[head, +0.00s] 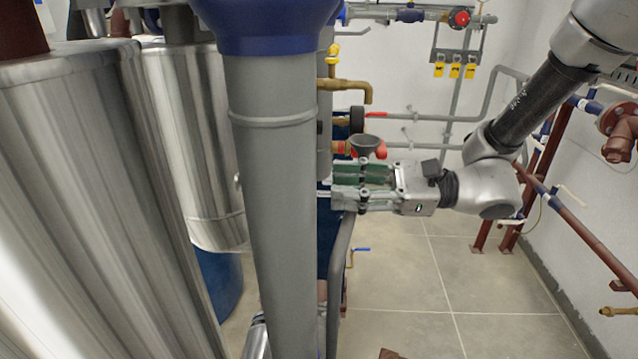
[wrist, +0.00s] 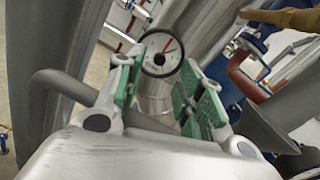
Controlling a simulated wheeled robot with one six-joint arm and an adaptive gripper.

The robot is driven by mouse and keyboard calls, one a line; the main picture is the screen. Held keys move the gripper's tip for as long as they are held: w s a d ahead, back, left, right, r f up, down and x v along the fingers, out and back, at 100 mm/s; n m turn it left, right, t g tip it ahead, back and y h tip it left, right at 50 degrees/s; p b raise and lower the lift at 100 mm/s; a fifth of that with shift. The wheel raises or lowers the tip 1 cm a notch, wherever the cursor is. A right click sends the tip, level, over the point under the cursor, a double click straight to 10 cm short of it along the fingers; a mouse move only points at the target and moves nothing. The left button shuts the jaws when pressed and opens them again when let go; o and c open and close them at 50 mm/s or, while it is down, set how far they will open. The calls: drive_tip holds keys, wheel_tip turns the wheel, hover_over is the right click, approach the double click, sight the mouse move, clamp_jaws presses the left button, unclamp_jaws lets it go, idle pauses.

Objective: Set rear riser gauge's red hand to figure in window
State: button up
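In the wrist view a small round gauge (wrist: 162,55) with a pale dial and black rim sits on a metallic pipe stub. A red hand (wrist: 170,47) points to the upper right of the dial. A small dark mark low on the dial may be the window; no figure is readable. My gripper (wrist: 157,72) is open, with its green-padded fingers on either side of the gauge in the picture; contact cannot be told. In the head view my gripper (head: 336,182) points left at the grey riser area, and the gauge is not visible there.
A thick grey pipe (head: 272,200) stands left of my gripper, with shiny clad cylinders (head: 100,200) beyond it. A dark funnel (head: 366,142) and a brass pipe (head: 348,86) are close above my gripper. Brown pipes (head: 590,245) run along the right wall. The tiled floor (head: 450,280) is mostly clear.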

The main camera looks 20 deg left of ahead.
drive_tip(key=x, duration=0.5)
drive_tip(key=shift+d, duration=0.1)
clamp_jaws()
